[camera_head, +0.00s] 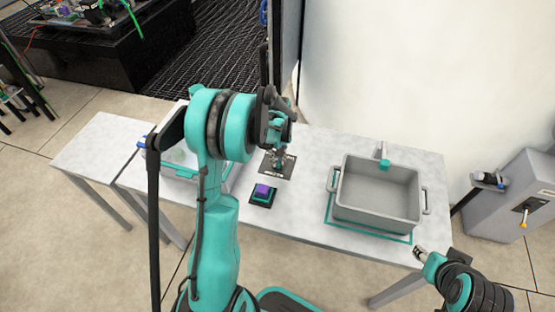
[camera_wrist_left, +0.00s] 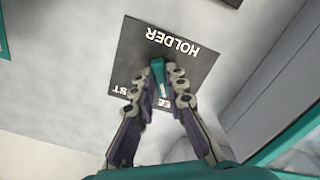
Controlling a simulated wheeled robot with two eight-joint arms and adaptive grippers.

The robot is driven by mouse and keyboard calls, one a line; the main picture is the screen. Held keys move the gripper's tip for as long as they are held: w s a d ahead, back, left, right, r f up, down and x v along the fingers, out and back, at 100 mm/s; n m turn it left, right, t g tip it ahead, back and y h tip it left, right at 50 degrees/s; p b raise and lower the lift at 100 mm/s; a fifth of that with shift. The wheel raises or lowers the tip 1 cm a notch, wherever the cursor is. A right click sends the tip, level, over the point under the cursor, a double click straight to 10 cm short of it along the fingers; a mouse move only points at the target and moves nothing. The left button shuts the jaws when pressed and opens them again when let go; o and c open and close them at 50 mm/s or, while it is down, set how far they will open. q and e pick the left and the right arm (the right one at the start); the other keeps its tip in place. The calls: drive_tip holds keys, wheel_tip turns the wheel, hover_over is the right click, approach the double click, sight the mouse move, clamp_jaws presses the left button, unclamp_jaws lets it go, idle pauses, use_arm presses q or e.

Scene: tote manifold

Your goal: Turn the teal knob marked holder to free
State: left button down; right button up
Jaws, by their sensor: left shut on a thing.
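The teal knob (camera_wrist_left: 158,68) stands on a dark square plate (camera_wrist_left: 128,58) marked HOLDER, which lies flat on the table. The fingers of my left gripper (camera_wrist_left: 165,88) are closed around the knob from both sides. They partly cover the lettering on the plate's near edge, where only "EE" and "ST" can be read. In the head view my left gripper (camera_head: 278,158) points down at the plate (camera_head: 288,168), and the knob is mostly hidden. My right gripper (camera_head: 419,253) is away at the table's front right edge; its finger opening is too small to judge.
A grey tote (camera_head: 346,207) stands inside a teal outline on the right of the table. A purple block (camera_head: 262,190) sits on a dark base nearer the front. A tray (camera_head: 180,170) is partly behind my left arm. A grey cabinet (camera_head: 505,205) with a yellow-tipped lever stands at far right.

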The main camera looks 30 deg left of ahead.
sight(278, 162)
use_arm(q)
drive_tip(key=shift+n, duration=0.3)
drive_tip(key=c, duration=1.5)
unclamp_jaws()
drive_tip(key=shift+c, duration=0.2)
wheel_tip(278, 162, up, 12)
